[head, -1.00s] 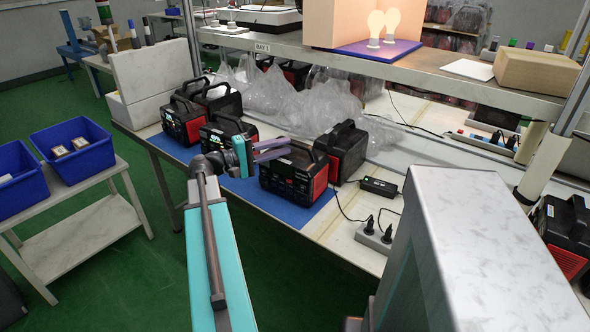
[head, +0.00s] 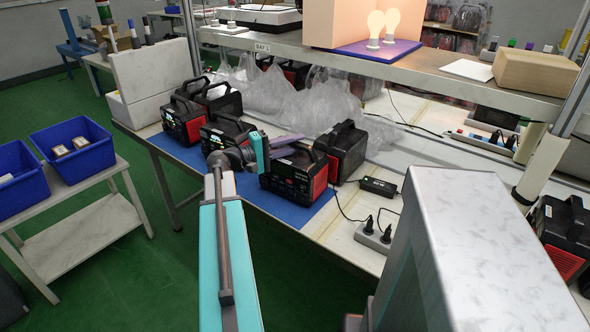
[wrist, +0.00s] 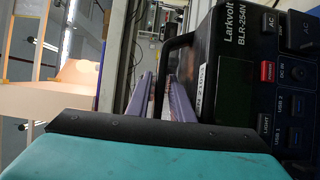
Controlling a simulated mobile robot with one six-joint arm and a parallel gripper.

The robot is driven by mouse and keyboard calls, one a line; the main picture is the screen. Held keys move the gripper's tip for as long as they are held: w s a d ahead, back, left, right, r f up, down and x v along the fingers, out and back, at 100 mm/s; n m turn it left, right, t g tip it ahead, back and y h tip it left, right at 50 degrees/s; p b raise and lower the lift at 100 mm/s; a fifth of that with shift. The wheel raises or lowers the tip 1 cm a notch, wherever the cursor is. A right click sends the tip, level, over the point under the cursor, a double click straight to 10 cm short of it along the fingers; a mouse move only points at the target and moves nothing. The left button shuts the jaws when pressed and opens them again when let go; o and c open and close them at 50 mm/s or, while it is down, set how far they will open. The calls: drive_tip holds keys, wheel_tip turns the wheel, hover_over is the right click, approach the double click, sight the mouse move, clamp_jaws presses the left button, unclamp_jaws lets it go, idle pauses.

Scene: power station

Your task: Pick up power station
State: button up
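A black and red power station (head: 290,178) stands on the blue mat (head: 305,214) at the front of the bench. My gripper (head: 296,138) is at its upper left, with its purple fingers reaching over its top by the handle. In the wrist view the power station (wrist: 228,80) appears turned on its side, with "Larkvolt BLR-254N" on its front. The fingers (wrist: 160,82) are apart there. The black handle (wrist: 176,44) curves down to the gap between the fingertips; I cannot tell whether they touch it.
Another power station (head: 346,150) stands close behind, and several more (head: 182,120) stand to the left. Clear plastic bags (head: 325,105) lie behind them. A shelf (head: 420,72) overhangs the bench. A charger (head: 378,187) and a socket strip (head: 374,236) lie at right.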

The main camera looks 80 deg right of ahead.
drive_tip(key=shift+c, duration=0.4)
clamp_jaws()
idle(0.9)
drive_tip(key=shift+r, duration=0.2)
